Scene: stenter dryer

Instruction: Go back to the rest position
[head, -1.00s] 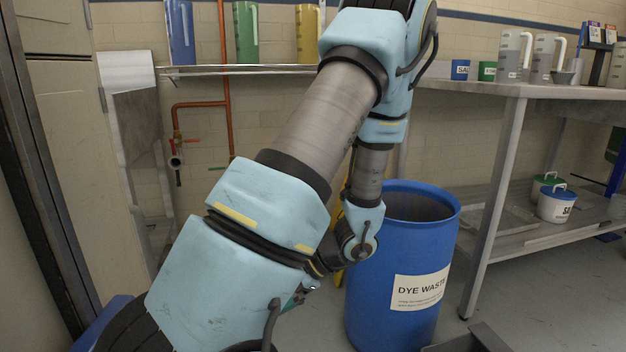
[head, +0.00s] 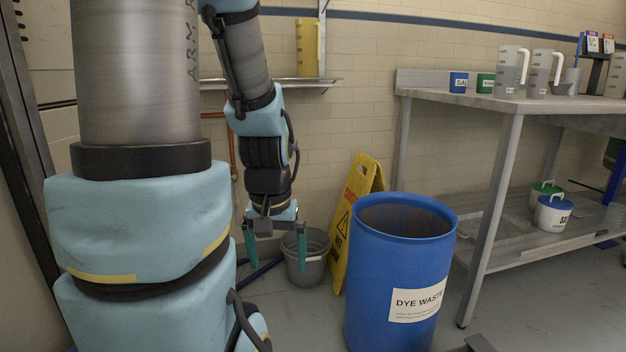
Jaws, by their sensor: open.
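My arm rises at the left of the head view and folds over, with its forearm hanging down left of the blue barrel. My gripper (head: 277,262) points downward at the end of it. Its two teal fingers are apart, with nothing visible between them except the background. A grey bucket (head: 308,268) stands on the floor behind the gripper and is partly covered by the right finger.
A blue dye waste barrel (head: 400,270) stands right of my gripper. A yellow wet-floor sign (head: 357,215) leans behind it. A workbench (head: 480,100) with jugs is at the right. A wall shelf (head: 270,82) holds a yellow jug (head: 307,48).

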